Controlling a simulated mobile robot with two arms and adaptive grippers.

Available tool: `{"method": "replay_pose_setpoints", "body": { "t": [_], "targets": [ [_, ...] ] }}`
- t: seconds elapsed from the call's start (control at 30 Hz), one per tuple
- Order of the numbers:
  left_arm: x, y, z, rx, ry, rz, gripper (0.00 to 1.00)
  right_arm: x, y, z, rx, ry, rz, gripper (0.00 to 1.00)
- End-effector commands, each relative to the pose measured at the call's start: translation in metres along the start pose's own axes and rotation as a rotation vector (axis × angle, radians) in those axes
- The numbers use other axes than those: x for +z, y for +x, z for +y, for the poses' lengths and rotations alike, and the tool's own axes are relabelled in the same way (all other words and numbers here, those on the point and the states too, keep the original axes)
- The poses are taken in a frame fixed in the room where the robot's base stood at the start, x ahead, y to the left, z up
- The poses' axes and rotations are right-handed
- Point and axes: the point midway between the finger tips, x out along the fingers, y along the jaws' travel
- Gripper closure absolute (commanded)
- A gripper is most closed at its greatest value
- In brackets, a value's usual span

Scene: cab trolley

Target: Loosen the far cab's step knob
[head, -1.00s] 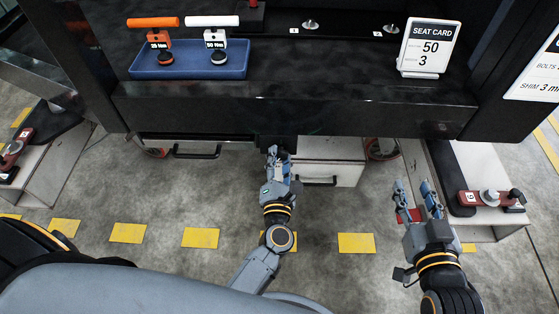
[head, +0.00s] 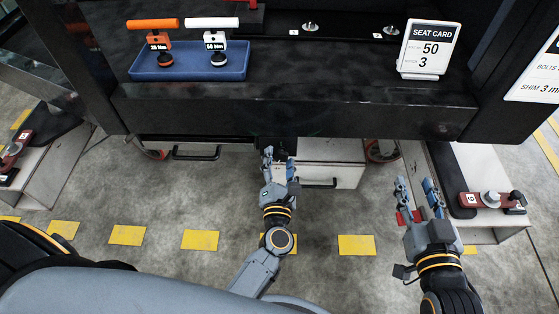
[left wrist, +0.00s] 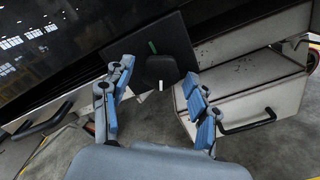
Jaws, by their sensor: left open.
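The black step knob (left wrist: 160,70) sits on a dark square plate (left wrist: 176,47) in the left wrist view. A white mark shows on the knob's near side, and a green mark is on the plate just above it. In the head view the knob area (head: 277,143) is a dark shape under the cab's front edge. My left gripper (head: 279,160) is open just in front of it; in the left wrist view its blue fingers (left wrist: 158,95) stand apart on either side of the knob, gripping nothing. My right gripper (head: 418,188) is open and empty at the right.
A light drawer-like box (head: 335,172) with a black handle is right of the left gripper. Another black handle (head: 196,153) is to the left. Above are a blue tray (head: 190,71) with orange and white tools, and a seat card (head: 428,50). Open floor lies below.

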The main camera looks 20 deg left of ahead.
Motion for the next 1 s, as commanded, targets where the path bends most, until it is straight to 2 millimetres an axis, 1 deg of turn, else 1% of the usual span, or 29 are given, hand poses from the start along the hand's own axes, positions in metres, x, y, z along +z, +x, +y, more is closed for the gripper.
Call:
{"method": "replay_pose_setpoints", "body": {
  "t": [0.13,0.27,0.5,0.6,0.7,0.83,1.0],
  "targets": [
    [0.000,-0.004,0.000,0.000,0.001,0.000,0.41,0.000,0.000,-0.001,-0.002,0.000,0.001,0.60],
    [-0.001,-0.020,-0.001,-0.002,0.001,0.001,0.41,0.000,0.000,-0.001,-0.001,0.000,0.001,0.60],
    [-0.001,-0.072,-0.001,-0.004,0.001,0.001,0.41,0.000,0.000,0.000,-0.001,0.000,0.001,0.60],
    [-0.001,-0.091,-0.001,-0.003,0.002,0.001,0.41,0.000,0.000,0.000,-0.001,0.000,0.001,0.60],
    [-0.001,-0.106,-0.001,-0.003,0.000,0.001,0.41,0.000,0.000,0.000,-0.001,0.000,0.000,0.60],
    [0.000,-0.117,0.000,-0.001,0.000,0.000,0.41,0.000,0.000,0.000,-0.001,0.000,0.000,0.60],
    [0.000,-0.120,0.000,0.001,0.000,0.000,0.41,0.000,0.000,0.000,-0.001,0.000,0.000,0.60]
  ]
}}
